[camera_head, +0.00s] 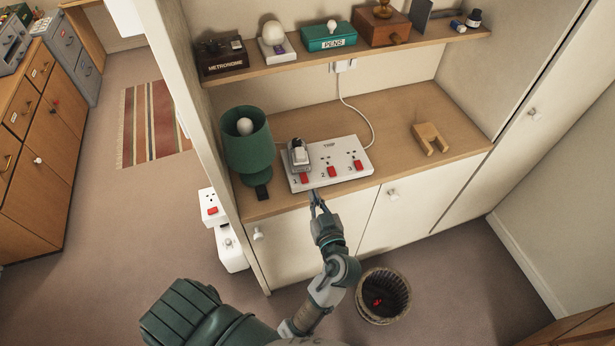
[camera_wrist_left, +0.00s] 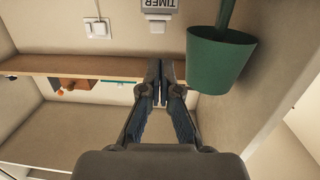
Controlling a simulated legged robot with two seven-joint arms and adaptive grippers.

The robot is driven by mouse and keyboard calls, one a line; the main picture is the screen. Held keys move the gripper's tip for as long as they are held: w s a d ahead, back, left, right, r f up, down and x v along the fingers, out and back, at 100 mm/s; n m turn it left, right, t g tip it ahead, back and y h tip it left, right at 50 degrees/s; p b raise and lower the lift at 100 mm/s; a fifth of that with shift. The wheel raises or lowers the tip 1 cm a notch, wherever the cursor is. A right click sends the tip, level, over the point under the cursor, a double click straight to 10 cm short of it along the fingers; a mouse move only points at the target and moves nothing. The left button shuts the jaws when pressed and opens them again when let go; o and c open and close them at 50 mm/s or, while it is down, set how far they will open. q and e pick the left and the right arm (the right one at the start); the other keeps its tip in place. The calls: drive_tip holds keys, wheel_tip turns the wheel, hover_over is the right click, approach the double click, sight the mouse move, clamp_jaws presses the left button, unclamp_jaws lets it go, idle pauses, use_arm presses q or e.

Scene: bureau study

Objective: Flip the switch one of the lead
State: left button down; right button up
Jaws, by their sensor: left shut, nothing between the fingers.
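The lead (camera_head: 347,170) is a white strip on the wooden desk surface, with three numbered sockets and a red switch at each. Switch one (camera_head: 304,178) is at its left end, in front of a grey-white plug-in unit (camera_head: 299,153) on socket one. That unit, marked TIMER (camera_wrist_left: 158,8), shows upside down in the wrist view. My left gripper (camera_head: 316,194) is shut and empty at the desk's front edge, just in front of the lead, below and right of switch one. Its closed fingers (camera_wrist_left: 161,90) show in the wrist view. My right gripper is not in view.
A green lamp (camera_head: 249,145) stands left of the lead, its shade (camera_wrist_left: 222,62) near the fingers in the wrist view. A shelf (camera_head: 350,54) with several objects hangs above. A bin (camera_head: 384,296) stands on the floor.

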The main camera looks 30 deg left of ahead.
use_arm(q)
drive_tip(key=p, duration=0.2)
approach(301, 170)
drive_tip(key=w+a+r, duration=0.3)
drive_tip(key=a, duration=0.1)
drive_tip(key=shift+w+r, duration=0.35)
drive_tip(key=shift+r, duration=0.05)
drive_tip(key=f, duration=0.2)
drive_tip(key=shift+w+a+f+b, duration=0.25)
drive_tip(key=shift+a+f+b, duration=0.05)
drive_tip(key=shift+a+f, duration=0.05)
drive_tip(key=shift+f, duration=0.8)
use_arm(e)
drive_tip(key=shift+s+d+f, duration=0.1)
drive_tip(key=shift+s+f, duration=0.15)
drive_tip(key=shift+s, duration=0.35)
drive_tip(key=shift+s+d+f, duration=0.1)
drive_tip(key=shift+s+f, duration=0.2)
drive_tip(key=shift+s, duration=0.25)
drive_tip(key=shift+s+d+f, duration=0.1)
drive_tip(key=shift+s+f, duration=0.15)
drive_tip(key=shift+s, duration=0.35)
